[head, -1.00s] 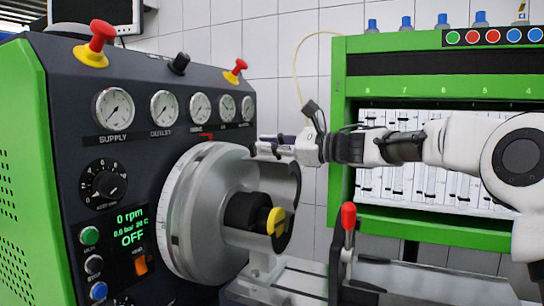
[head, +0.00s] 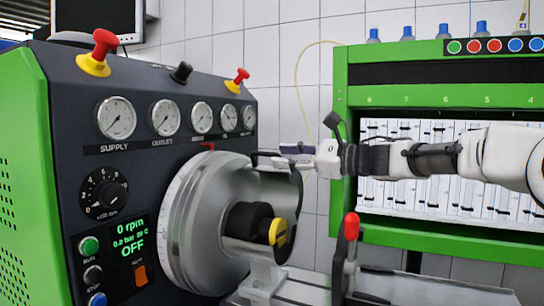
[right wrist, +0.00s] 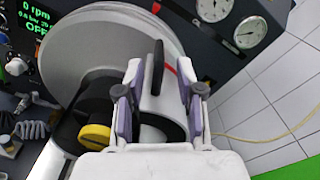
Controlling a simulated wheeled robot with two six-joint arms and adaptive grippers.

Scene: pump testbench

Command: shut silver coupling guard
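The silver coupling guard (head: 258,179) is a curved shell beside the large silver disc on the test bench. My left gripper is not in view.
The dark panel with gauges (head: 116,117) and knobs stands close on the left. A red-topped lever (head: 351,226) rises in front of the guard on the right. A green rack (head: 440,95) stands behind my right arm.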

